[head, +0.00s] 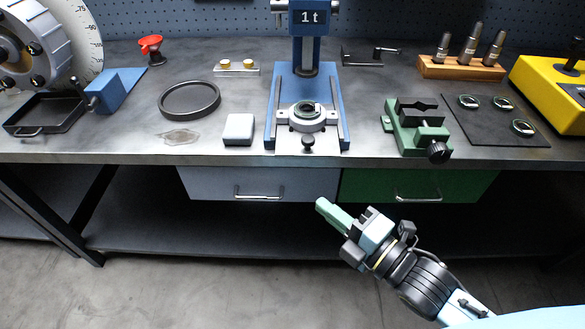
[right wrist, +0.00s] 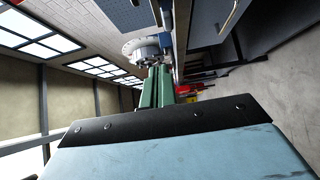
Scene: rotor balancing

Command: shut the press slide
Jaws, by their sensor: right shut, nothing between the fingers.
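The blue press (head: 310,49), marked "1 t", stands at the back middle of the bench. Its grey slide (head: 291,122) sits at the front end of the blue base between two rails, forward of the ram. My right gripper (head: 321,204) is in front of and below the bench edge, apart from the knob. Its green fingers (right wrist: 158,88) are together and empty. My left gripper is not in view.
A green vise (head: 421,127) stands right of the press and a white block (head: 239,129) left of it. A black ring tray (head: 189,99) lies further left. Two drawers, grey (head: 222,183) and green (head: 465,186), are under the bench top, both shut. Open floor lies in front.

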